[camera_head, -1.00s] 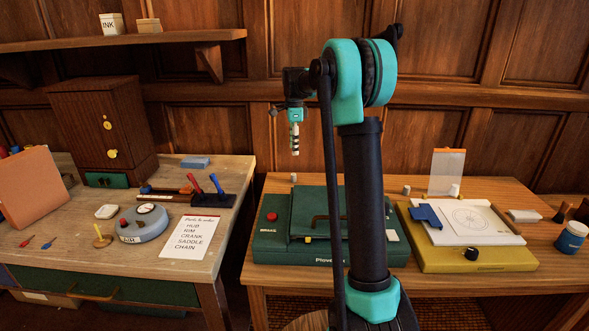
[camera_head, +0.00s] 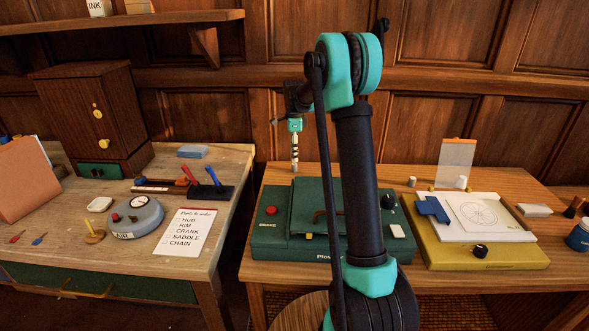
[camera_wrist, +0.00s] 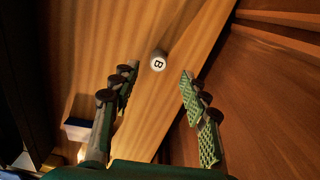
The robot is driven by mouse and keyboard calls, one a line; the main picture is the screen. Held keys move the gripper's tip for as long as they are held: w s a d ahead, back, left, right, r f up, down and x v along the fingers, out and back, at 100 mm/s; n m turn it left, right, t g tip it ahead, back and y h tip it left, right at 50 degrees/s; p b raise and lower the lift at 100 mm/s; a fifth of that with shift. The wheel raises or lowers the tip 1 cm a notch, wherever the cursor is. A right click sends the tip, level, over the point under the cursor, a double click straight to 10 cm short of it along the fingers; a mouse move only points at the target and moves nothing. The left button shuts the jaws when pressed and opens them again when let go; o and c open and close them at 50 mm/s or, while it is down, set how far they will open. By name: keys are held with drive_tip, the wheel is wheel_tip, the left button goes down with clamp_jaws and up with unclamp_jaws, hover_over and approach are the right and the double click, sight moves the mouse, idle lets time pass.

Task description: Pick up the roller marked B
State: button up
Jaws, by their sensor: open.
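The roller marked B (camera_wrist: 158,63) shows its round white end with a black B in the wrist view, standing on the wooden table top. My gripper (camera_wrist: 157,80) is open, with its two fingers apart to the left and right of the roller in the picture. Nothing is between the fingertips, and the roller lies a little beyond them. In the head view my gripper (camera_head: 295,167) points down behind the green press.
The green press (camera_head: 290,244) stands in front of my gripper. Two small pale cylinders, one left (camera_head: 412,181) and one right (camera_head: 461,182), stand farther right, near a yellow drawing board (camera_head: 480,259). A wood-panelled wall (camera_head: 232,125) rises behind the table.

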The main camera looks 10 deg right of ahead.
sight(294, 164)
drive_tip(key=shift+s+f, duration=0.1)
drive_tip(key=shift+f, duration=2.95)
clamp_jaws()
